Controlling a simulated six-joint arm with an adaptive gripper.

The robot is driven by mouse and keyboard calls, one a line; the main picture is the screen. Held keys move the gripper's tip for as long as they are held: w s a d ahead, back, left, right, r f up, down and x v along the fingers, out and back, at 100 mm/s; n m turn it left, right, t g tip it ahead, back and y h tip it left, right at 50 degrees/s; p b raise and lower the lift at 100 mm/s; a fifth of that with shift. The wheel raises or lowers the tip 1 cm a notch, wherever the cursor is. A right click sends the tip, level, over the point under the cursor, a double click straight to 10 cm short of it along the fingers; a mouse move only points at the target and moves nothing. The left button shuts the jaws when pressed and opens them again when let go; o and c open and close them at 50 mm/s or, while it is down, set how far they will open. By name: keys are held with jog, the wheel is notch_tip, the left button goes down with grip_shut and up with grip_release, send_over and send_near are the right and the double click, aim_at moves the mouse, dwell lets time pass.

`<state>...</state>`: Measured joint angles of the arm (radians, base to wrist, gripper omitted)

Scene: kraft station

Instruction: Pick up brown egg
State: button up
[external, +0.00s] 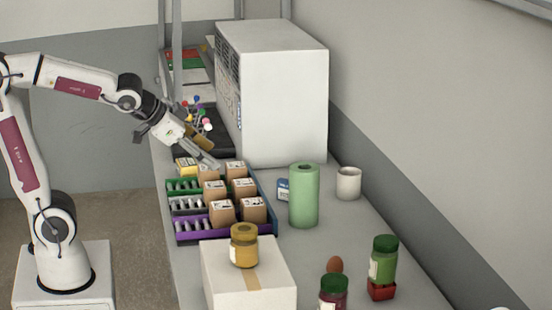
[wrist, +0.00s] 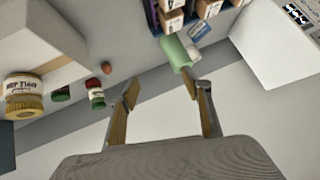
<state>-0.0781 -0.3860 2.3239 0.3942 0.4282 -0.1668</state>
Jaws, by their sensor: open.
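In the wrist view the egg (wrist: 106,68) is small, beside the large white box. My gripper (external: 213,160) is above the far end of the small-box trays in the external view, well away from the egg. In the wrist view my gripper's fingers (wrist: 162,92) are spread apart with nothing between them.
A green cylinder (external: 304,196) and a white cup (external: 348,183) stand mid-counter. A yellow-lidded jar (external: 244,246) sits on a white box (external: 222,280).

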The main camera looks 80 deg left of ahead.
jog(key=w+d+f+m+t+h, duration=0.1)
jog(key=w+f+m+t+h, duration=0.15)
jog(key=w, duration=0.85)
jog(key=w+d+f+m+t+h, duration=0.1)
jog(key=w+m, duration=0.2)
jog(key=w, duration=0.9)
jog(key=m+g+h, duration=0.5)
jog(key=h, duration=0.5)
send_near(335, 264)
jog(key=shift+w+a+f, duration=0.5)
jog(key=shift+w+f, duration=0.05)
jog(key=shift+f, duration=0.15)
jog(key=shift+s+d+f, duration=0.15)
jog(key=shift+s+f, duration=0.1)
jog(key=shift+f, duration=0.05)
jog(key=shift+x, duration=1.35)
